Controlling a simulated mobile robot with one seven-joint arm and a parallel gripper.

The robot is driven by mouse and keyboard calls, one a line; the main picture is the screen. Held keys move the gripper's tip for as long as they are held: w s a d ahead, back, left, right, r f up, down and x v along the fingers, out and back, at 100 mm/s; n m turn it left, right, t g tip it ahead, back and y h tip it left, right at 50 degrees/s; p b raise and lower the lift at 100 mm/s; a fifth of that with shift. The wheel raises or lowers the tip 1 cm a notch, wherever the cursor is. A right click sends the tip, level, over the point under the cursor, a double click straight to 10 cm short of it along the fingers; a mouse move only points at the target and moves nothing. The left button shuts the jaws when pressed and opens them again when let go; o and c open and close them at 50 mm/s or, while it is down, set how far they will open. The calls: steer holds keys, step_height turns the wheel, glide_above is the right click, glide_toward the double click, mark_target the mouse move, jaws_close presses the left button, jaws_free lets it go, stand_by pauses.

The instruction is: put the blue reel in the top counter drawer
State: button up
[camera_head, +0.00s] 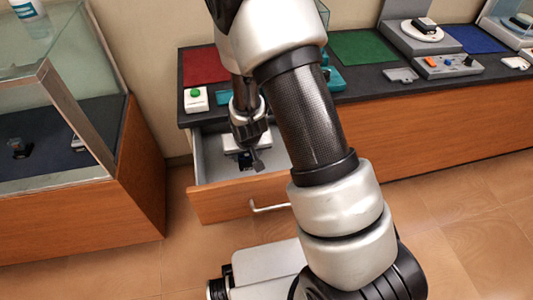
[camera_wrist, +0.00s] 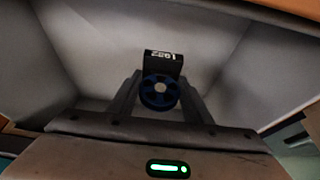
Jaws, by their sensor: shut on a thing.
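The top counter drawer (camera_head: 212,165) is pulled open below the counter, and its pale grey inside fills the wrist view (camera_wrist: 95,45). My gripper (camera_head: 252,163) points down inside the drawer opening. In the wrist view, my gripper (camera_wrist: 160,95) is shut on the blue reel (camera_wrist: 148,97), a small dark-blue spoked wheel with a pale hub, held between its two fingers. A black block with white characters (camera_wrist: 163,62) shows just beyond the reel; I cannot tell whether it is joined to it. My arm hides part of the drawer.
The drawer's wooden front (camera_head: 222,200) has a pale handle (camera_head: 268,207). The dark counter top (camera_head: 360,95) holds a red mat (camera_head: 205,66), a white box with a green button (camera_head: 196,99) and several devices. A glass display case (camera_head: 50,130) stands at left.

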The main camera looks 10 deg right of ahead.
steer(key=w+d+f, duration=0.1)
steer(key=w+d, duration=0.1)
steer(key=w+d+f+b, duration=0.1)
steer(key=w+d, duration=0.1)
steer(key=d, duration=0.1)
steer(key=w+d, duration=0.1)
steer(key=d, duration=0.2)
steer(key=shift+w+f, duration=0.4)
steer(key=shift+f+b, duration=0.75)
steer(key=shift+f, duration=1.35)
steer(key=shift+f, duration=0.1)
steer(key=shift+f, duration=0.2)
steer(key=o, duration=1.1)
steer(key=shift+r, duration=0.15)
